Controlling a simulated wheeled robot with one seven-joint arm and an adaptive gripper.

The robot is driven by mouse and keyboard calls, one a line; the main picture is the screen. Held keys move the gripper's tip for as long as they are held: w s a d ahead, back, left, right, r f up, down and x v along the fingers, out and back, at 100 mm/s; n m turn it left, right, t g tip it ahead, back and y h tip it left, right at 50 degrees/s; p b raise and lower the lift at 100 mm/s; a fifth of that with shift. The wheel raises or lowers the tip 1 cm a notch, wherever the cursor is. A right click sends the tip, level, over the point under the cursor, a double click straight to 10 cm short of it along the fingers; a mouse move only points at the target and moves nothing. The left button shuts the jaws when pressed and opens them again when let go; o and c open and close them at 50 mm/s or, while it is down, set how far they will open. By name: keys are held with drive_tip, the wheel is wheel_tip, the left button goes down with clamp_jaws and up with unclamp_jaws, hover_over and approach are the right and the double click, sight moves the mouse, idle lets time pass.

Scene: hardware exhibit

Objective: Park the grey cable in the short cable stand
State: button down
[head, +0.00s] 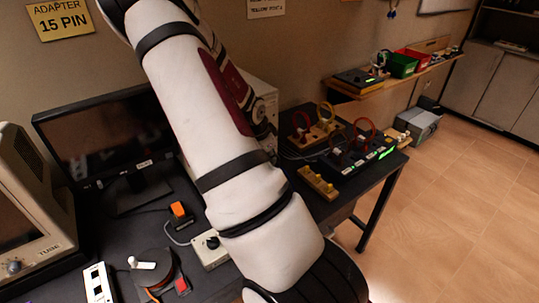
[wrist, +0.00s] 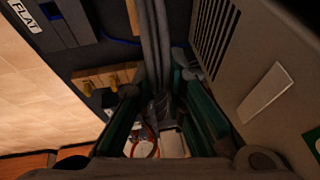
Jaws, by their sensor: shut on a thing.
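In the wrist view my gripper (wrist: 160,112) has its green-sided fingers closed around a dark grey piece. Grey cable (wrist: 153,45) strands run from it toward the top of the picture. In the head view my arm hides the gripper and the held cable. A low wooden block with yellow pegs (head: 318,183) lies on the dark table right of my arm; it also shows left of the fingers in the wrist view (wrist: 88,80). A wooden stand with red and yellow loops (head: 318,132) is behind it. I cannot tell which is the short cable stand.
A beige vented case (wrist: 240,60) stands close to the right of my gripper. A black monitor (head: 105,135) and a grey box with a knob (head: 210,248) are left of and below my arm. A shelf with green (head: 400,66) and red bins is behind.

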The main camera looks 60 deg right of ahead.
idle(0.3)
drive_tip(key=c, duration=0.9)
unclamp_jaws()
drive_tip(key=shift+r, duration=0.1)
drive_tip(key=shift+p+v, duration=1.9)
drive_tip(key=shift+v, duration=1.8)
